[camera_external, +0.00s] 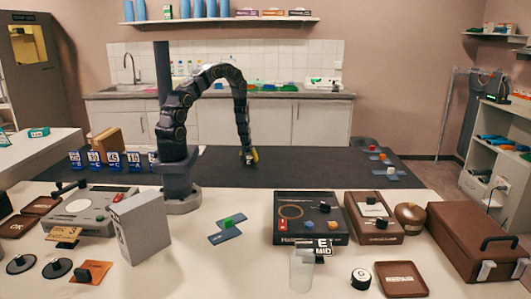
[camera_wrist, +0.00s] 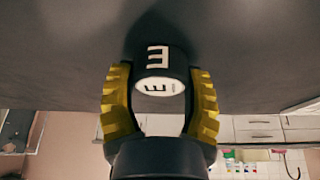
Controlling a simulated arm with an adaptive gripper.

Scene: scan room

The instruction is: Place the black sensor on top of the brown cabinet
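A black cylinder (camera_wrist: 150,70) with white E markings, which looks like the sensor, sits between the yellow fingers of my gripper (camera_wrist: 161,85) in the wrist view. The fingers appear to press on its two sides. In the external view my gripper (camera_external: 249,157) reaches down to the dark table, and the cylinder is too small there to make out. A brown cabinet-like case (camera_external: 470,235) with a black handle lies at the right of the front table, far from my gripper. A smaller brown device (camera_external: 375,228) stands left of it.
The dark table (camera_external: 310,165) around my gripper is mostly clear. On the front table (camera_external: 215,275) are a grey box (camera_external: 141,225), a black device (camera_external: 311,222), a clear cylinder (camera_external: 301,272), a round black piece with a white label (camera_external: 361,279) and a brown tray (camera_external: 401,279).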

